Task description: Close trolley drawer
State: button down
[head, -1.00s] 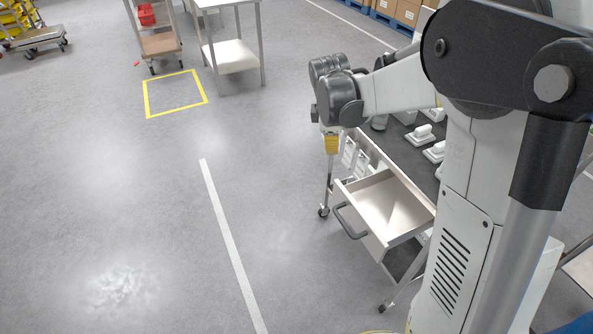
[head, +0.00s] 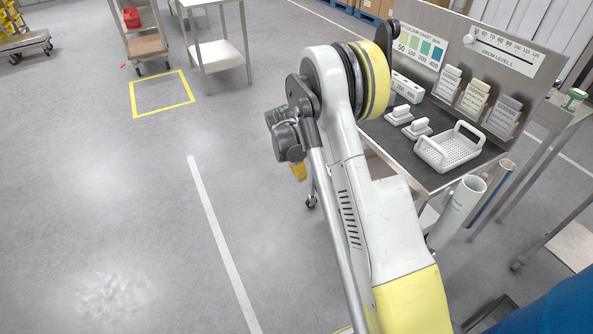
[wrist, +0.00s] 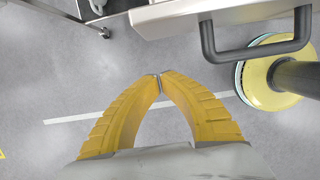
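The trolley drawer's grey metal front (wrist: 195,14) shows at the top of the wrist view, with its dark bar handle (wrist: 250,50) at upper right. My gripper (wrist: 160,74) has yellow fingers with tips together and nothing between them. It appears just below and left of the handle in the picture, apart from it. In the head view only a bit of my yellow gripper (head: 298,172) shows. My arm hides the drawer there, so how far it is open now cannot be told. The trolley's dark top (head: 425,168) lies right of my arm.
On the trolley stand a white basket (head: 449,150), white blocks (head: 416,129) and a backboard with cards (head: 475,97). A white tube (head: 457,212) stands at its near corner. Another steel table (head: 215,57) is at the back. The floor to the left is clear.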

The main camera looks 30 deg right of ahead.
jog(key=shift+d+f+b, duration=0.25)
jog(key=shift+d+b, duration=0.15)
jog(key=shift+d, duration=0.7)
jog(key=shift+d+f+b, duration=0.2)
jog(key=shift+d+b, duration=0.15)
jog(key=shift+d, duration=0.7)
jog(key=shift+d, duration=0.1)
jog(key=d, duration=2)
jog(key=shift+w+p, duration=0.3)
jog(key=shift+w, duration=0.05)
